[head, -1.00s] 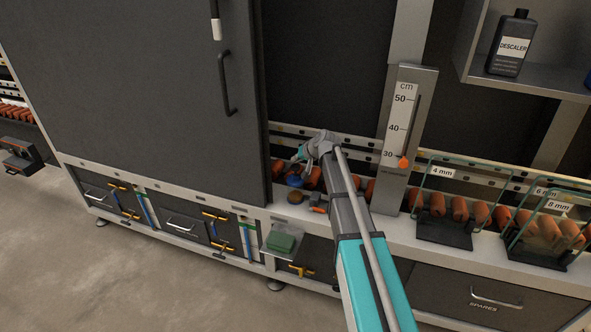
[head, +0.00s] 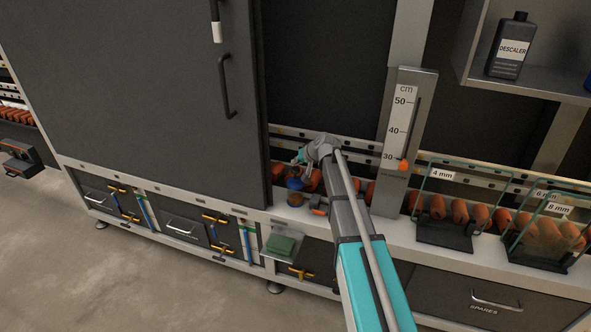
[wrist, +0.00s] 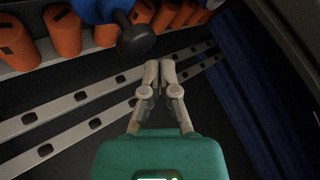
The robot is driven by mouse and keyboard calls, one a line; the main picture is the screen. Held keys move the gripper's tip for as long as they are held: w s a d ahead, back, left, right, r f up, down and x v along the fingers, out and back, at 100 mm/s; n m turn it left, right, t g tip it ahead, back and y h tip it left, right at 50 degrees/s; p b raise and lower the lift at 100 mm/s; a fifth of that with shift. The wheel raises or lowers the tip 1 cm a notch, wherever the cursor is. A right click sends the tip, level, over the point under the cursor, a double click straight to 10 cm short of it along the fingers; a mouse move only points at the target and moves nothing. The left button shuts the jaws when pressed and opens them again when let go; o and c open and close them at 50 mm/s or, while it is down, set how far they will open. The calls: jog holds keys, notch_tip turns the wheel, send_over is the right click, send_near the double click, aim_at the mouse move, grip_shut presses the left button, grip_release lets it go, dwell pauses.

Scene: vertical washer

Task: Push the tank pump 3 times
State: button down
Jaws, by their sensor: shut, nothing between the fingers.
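What looks like the tank pump, a blue body (head: 294,184) with a black rounded knob, sits on the washer's lower ledge, partly hidden by my gripper in the head view. In the wrist view its blue part (wrist: 98,8) and black knob (wrist: 136,40) are at the top, left of my fingertips. My gripper (wrist: 162,66) is shut and empty, its tips apart from the knob in the picture. In the head view my gripper (head: 299,157) is small, just above the blue part; whether it touches is hard to tell.
Orange rollers (wrist: 64,30) line the ledge behind the pump. The large dark door (head: 150,90) stands close on the left. A cm scale (head: 402,130) rises to the right, with glass-sided racks (head: 447,235) beyond. Pale slotted rails (wrist: 75,98) run behind.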

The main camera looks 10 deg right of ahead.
aim_at(296, 169)
jog(key=shift+f+b, duration=1.6)
jog(key=shift+b, duration=0.05)
dwell(2.4)
jog(key=shift+r, duration=0.15)
jog(key=shift+r+p, duration=1.45)
jog(key=shift+p, duration=0.2)
jog(key=shift+r, duration=0.1)
jog(key=shift+r+p, duration=2.45)
jog(key=shift+p, duration=0.05)
